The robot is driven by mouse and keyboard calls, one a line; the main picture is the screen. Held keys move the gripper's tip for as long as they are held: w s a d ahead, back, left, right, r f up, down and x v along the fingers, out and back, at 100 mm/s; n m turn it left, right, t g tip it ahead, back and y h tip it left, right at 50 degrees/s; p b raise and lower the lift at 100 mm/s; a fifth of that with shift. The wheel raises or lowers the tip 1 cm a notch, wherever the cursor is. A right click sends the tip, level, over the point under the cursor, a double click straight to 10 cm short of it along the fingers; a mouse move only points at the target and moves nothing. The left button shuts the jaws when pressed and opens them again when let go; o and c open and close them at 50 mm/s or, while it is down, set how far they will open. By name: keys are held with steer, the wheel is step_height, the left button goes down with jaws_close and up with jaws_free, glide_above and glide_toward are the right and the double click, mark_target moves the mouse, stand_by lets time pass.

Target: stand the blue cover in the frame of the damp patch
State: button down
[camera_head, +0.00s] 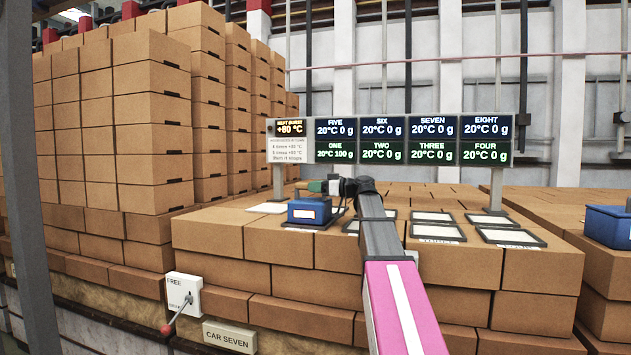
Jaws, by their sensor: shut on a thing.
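The blue cover (303,212), a small box with a red-edged white label, is at the left end of the near row of patches. A dark frame edge (300,228) shows under it; I cannot tell whether the cover rests inside it or hangs just above. My gripper (320,187) is directly over the cover and shut on its top; the grip is small and partly hidden by my wrist. The display board (390,140) reads 100 g for ONE and 0 g for the others. The patch under the cover is hidden.
Several white patches in dark frames, such as one (437,231) and another (510,236), lie on the brick top. A second blue box (608,226) stands at the right edge. Tall brick stacks (120,120) rise at left. A lever box (184,297) is on the front.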

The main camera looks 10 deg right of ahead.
steer(key=shift+f, duration=0.15)
steer(key=c, duration=0.9)
jaws_free()
steer(key=shift+f, duration=0.2)
steer(key=shift+r, duration=0.15)
steer(key=v, duration=1.2)
